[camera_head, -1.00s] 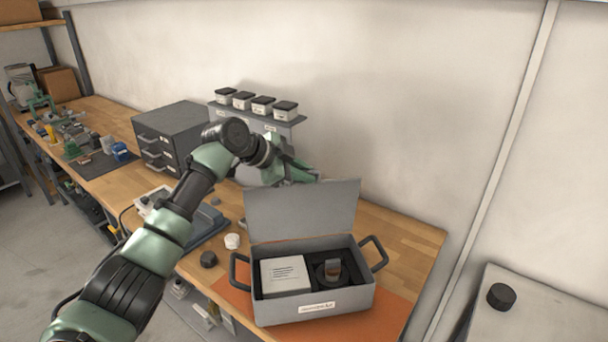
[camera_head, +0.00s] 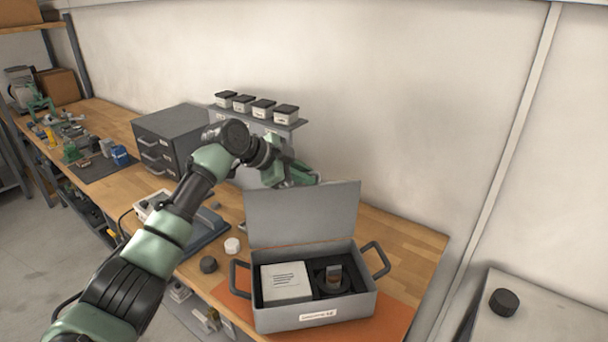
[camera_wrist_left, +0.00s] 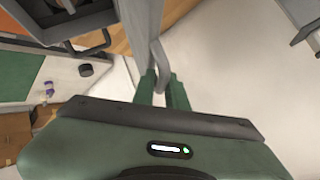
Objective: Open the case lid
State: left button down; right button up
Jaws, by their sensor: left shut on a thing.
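The grey case (camera_head: 285,320) sits on an orange mat (camera_head: 392,318) on the wooden bench in the head view. Its lid (camera_head: 303,215) stands open, close to upright, at the back of the case. My right gripper is not in view.
Dark handles (camera_head: 376,260) stick out from the case's sides. A white cap (camera_head: 232,245) and black knob (camera_head: 208,264) lie left of it. The bench right of the case is clear.

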pick_arm(q)
jog(key=c, duration=1.5)
grip_release()
jog(key=shift+f, duration=0.15)
jog(key=shift+s, duration=0.1)
jog(key=b+v, duration=0.2)
jog(key=v, duration=0.6)
jog(key=shift+w+d+b, duration=0.1)
jog(key=shift+w+b, duration=0.15)
jog(key=shift+b, duration=0.15)
